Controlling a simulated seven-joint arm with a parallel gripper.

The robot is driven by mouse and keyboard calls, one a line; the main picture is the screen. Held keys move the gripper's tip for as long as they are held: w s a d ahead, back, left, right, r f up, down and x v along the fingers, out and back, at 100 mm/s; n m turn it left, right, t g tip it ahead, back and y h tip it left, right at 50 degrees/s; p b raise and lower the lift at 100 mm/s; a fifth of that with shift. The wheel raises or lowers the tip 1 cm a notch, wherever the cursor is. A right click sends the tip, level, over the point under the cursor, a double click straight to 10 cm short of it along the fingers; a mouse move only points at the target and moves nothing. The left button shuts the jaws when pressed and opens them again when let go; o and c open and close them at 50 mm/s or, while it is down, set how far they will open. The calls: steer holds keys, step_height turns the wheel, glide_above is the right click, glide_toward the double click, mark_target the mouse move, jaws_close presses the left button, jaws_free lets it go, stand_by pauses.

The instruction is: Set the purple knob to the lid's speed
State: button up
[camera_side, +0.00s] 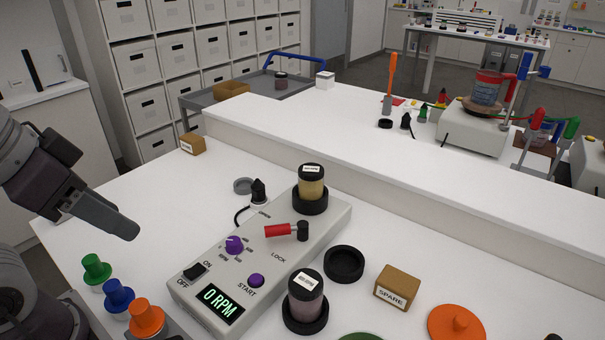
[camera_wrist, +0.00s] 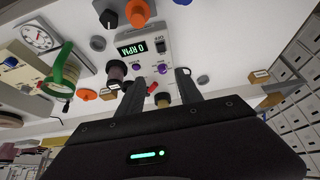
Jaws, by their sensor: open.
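The purple knob (camera_side: 234,245) sits on a light grey machine (camera_side: 205,301) marked with small dial labels too small to read. The knob also shows in the wrist view (camera_wrist: 162,69). The display (camera_side: 220,304) reads 0 RPM. A yellow jar with a black lid (camera_side: 312,169) stands in the rear black holder. A dull pink jar with a black lid (camera_side: 306,281) stands in the front one. Both lids carry white labels, unreadable here. My gripper (camera_side: 127,231) is open and empty, above the table left of the machine and apart from the knob.
A black rocker switch (camera_side: 196,271), a purple START button (camera_side: 256,281) and a red lever (camera_side: 280,230) surround the knob. Green (camera_side: 96,268), blue (camera_side: 119,294) and orange (camera_side: 147,318) knobbed pieces stand at front left. An empty black ring (camera_side: 344,263) and SPARE box (camera_side: 397,288) lie right.

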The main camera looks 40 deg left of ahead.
steer(key=shift+o, duration=0.5)
steer(key=o, duration=1.1)
steer(key=w+r+n, duration=0.2)
steer(key=w, duration=0.1)
steer(key=w+r+n, duration=0.2)
steer(key=w, duration=0.2)
steer(key=w+r+n+h, duration=0.1)
steer(key=w+r+n, duration=0.1)
steer(key=w, duration=0.1)
steer(key=shift+w+d+r+g, duration=0.2)
steer(key=shift+d+r+g, duration=0.05)
steer(key=shift+d+g, duration=0.1)
steer(key=shift+c, duration=0.2)
steer(key=shift+o, duration=0.6)
steer(key=w+r+n, duration=0.2)
steer(key=w+n, duration=0.5)
steer(key=w, duration=0.5)
steer(key=shift+w+g+h, duration=0.35)
steer(key=shift+w+h, duration=0.05)
steer(key=w+f+n, duration=0.1)
steer(key=w+n, duration=0.4)
steer(key=w, duration=0.3)
steer(key=x, duration=1)
steer(key=shift+s+d, duration=0.1)
